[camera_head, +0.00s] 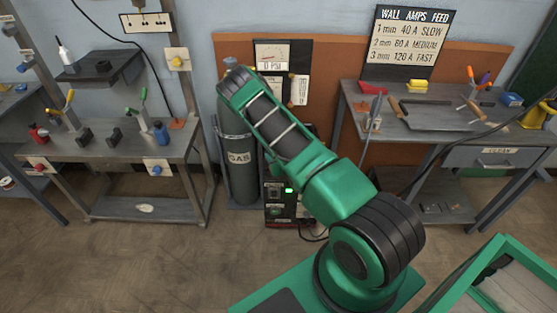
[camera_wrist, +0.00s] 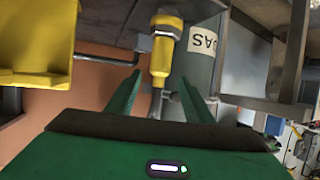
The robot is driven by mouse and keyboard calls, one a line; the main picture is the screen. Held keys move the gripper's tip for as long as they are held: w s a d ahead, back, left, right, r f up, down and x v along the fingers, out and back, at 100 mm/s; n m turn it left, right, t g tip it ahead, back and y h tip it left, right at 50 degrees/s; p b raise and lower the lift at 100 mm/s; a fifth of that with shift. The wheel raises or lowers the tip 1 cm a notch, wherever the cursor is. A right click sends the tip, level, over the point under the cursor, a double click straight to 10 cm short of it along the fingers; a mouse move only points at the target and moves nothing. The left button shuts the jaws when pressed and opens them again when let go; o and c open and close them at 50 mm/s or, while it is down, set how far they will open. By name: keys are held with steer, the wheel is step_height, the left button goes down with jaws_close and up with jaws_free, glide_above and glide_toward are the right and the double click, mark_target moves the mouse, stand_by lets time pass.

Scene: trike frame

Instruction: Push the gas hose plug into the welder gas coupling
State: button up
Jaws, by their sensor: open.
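In the wrist view my gripper (camera_wrist: 160,78) is open, with its two green fingers spread apart. A yellow fitting with a metal hex collar, which looks like the gas hose plug (camera_wrist: 164,58), shows between the fingertips. I cannot tell whether it is level with them or farther off; no finger visibly touches it. In the head view the welder (camera_head: 275,191), a dark box with a green light, is partly behind my arm. Its gas coupling cannot be made out. My gripper is hidden in the head view behind my green arm.
The grey gas cylinder (camera_head: 238,168) stands left of the welder and also shows close behind the fitting in the wrist view (camera_wrist: 200,70). A large yellow part (camera_wrist: 35,45) is at upper left there. Benches (camera_head: 110,152) and (camera_head: 430,125) flank the cylinder. The floor before them is clear.

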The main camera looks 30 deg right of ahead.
steer(key=shift+v, duration=1.85)
steer(key=shift+w+r, duration=0.1)
steer(key=shift+r, duration=0.05)
steer(key=s+r+m+g+y, duration=0.1)
steer(key=s+r+g, duration=0.3)
steer(key=r, duration=0.6)
steer(key=s+r+m+g, duration=0.1)
steer(key=s+r+g, duration=0.2)
steer(key=r, duration=0.7)
steer(key=s+a+r+g, duration=0.2)
steer(key=s+r, duration=0.4)
steer(key=s, duration=0.5)
steer(key=s+a+r+m+g+y, duration=0.1)
steer(key=s+a+r+g, duration=0.1)
steer(key=s+r, duration=0.4)
steer(key=s+a+r+m+g+y, duration=0.1)
steer(key=s+r, duration=0.5)
steer(key=s, duration=1.1)
steer(key=shift+a+r+g, duration=0.25)
steer(key=shift+a+g, duration=0.35)
steer(key=shift+a, duration=0.4)
